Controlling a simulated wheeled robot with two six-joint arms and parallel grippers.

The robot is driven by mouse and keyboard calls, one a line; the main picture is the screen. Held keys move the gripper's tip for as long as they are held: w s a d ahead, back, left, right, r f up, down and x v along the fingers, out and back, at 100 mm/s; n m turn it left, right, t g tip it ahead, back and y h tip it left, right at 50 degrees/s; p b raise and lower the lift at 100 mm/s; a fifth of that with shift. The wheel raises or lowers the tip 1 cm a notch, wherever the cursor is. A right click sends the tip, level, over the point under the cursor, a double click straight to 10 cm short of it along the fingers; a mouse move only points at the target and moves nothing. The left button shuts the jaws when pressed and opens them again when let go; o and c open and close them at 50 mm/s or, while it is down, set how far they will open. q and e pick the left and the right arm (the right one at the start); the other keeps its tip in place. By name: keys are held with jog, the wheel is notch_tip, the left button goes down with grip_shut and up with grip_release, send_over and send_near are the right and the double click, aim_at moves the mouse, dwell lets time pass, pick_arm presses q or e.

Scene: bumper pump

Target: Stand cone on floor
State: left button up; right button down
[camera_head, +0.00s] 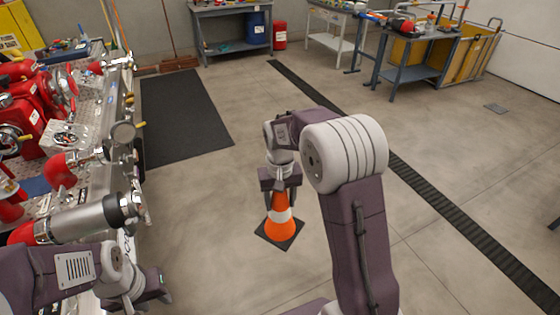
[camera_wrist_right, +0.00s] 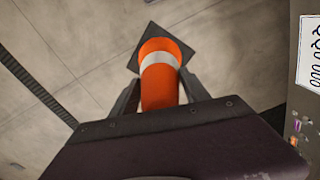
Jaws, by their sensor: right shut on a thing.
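An orange traffic cone (camera_head: 281,226) with a white band and a dark square base is upright in the middle of the head view. It also shows in the right wrist view (camera_wrist_right: 160,82), its base at the far end. My right gripper (camera_head: 281,200) points down and is shut on the cone's upper part, which is partly hidden between the fingers. I cannot tell whether the base touches the floor (camera_head: 215,250). My left gripper (camera_head: 155,288) is at the lower left, beside the pump's pipework, and its fingers are too unclear to read.
The red and silver pump equipment (camera_head: 85,150) fills the left side. A black mat (camera_head: 185,115) lies beyond it. A dark drain strip (camera_head: 440,195) crosses the floor on the right. Workbenches (camera_head: 415,55) stand at the back. Floor around the cone is clear.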

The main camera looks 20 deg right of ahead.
jog(key=shift+m, duration=0.8)
jog(key=f+b, duration=0.1)
jog(key=f, duration=0.2)
jog(key=w+d+f+b, duration=0.1)
jog(key=f, duration=0.1)
jog(key=w+f+b, duration=0.1)
jog(key=f, duration=0.2)
jog(key=shift+w+d+f+b, duration=0.15)
jog(key=shift+w+f+b, duration=0.1)
jog(key=shift+f+b, duration=0.1)
jog(key=s+d+f+m+b, duration=0.1)
jog(key=s+f+b, duration=0.4)
jog(key=f+b, duration=0.5)
jog(key=s+d+f+m+b, duration=0.2)
jog(key=s+f+b, duration=0.3)
jog(key=f, duration=1.9)
jog(key=s+d+f+m+b, duration=0.1)
jog(key=s+f+b, duration=0.5)
jog(key=f+b, duration=0.9)
notch_tip(320, 180, down, 3)
jog(key=shift+d+r+m+b, duration=0.1)
jog(key=shift+d+m+b, duration=0.3)
jog(key=shift+d, duration=0.3)
jog(key=w+d+f+b, duration=0.1)
jog(key=w+f+b, duration=1)
jog(key=shift+w+d+f, duration=0.15)
jog(key=shift+w+f, duration=0.05)
jog(key=shift+w, duration=0.15)
